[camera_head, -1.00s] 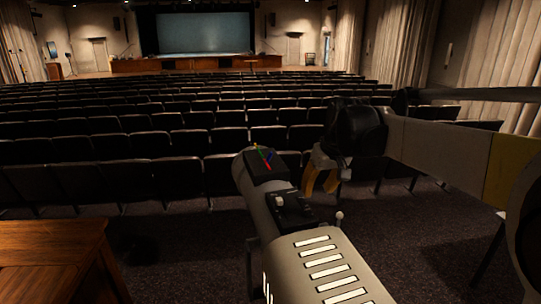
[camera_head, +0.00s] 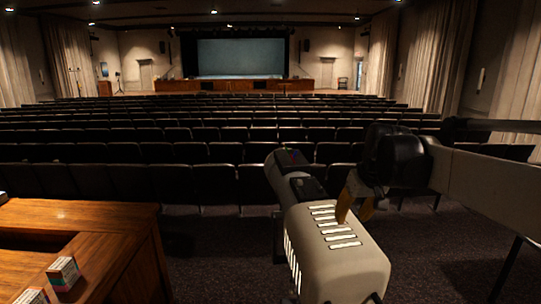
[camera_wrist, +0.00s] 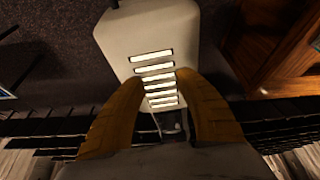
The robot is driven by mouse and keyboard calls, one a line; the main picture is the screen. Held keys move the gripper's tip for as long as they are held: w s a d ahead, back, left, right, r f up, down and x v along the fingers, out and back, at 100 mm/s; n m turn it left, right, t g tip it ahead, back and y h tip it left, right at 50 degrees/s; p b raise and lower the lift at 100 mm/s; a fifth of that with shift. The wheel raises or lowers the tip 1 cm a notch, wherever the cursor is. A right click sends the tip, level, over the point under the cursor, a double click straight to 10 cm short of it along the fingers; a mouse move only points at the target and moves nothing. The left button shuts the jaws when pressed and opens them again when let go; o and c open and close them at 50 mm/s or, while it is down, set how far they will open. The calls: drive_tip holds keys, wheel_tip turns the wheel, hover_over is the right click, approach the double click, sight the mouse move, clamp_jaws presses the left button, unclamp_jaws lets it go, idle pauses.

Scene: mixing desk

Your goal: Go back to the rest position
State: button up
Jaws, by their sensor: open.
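My gripper (camera_head: 356,203) has yellow-orange fingers and hangs from the dark wrist at the right of the head view. In the wrist view both fingers of my gripper (camera_wrist: 163,78) reach up from the bottom edge, apart, with nothing held between them. Beyond the fingertips lies my own pale body with its bright slots. The arm is folded in over the right side of the head view.
A wooden desk (camera_head: 130,245) stands at the lower left, with two small boxes, one whole (camera_head: 63,272) and one cut off (camera_head: 32,296). Rows of dark seats (camera_head: 210,185) fill the hall ahead. Dark carpet (camera_head: 215,262) lies clear between desk and my body.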

drive_tip(key=f+b, duration=0.2)
drive_tip(key=f, duration=0.1)
drive_tip(key=s+f+b, duration=0.1)
drive_tip(key=f+b, duration=0.1)
drive_tip(key=shift+s+a+f, duration=0.1)
drive_tip(key=shift+a+f, duration=0.15)
drive_tip(key=shift+a, duration=0.05)
drive_tip(key=s+f+t+b, duration=0.1)
drive_tip(key=s+f+b, duration=0.7)
drive_tip(key=f+b, duration=0.2)
drive_tip(key=s+a+f+m+b, duration=0.1)
drive_tip(key=s+f+b, duration=0.7)
drive_tip(key=f, duration=0.7)
drive_tip(key=s+f+t+b, duration=0.1)
drive_tip(key=s+f+b, duration=0.7)
drive_tip(key=f+b, duration=0.3)
drive_tip(key=shift+s+a+f+m+t+h+b, duration=0.3)
drive_tip(key=shift+s+a+f+m+h, duration=0.1)
drive_tip(key=shift+f, duration=0.4)
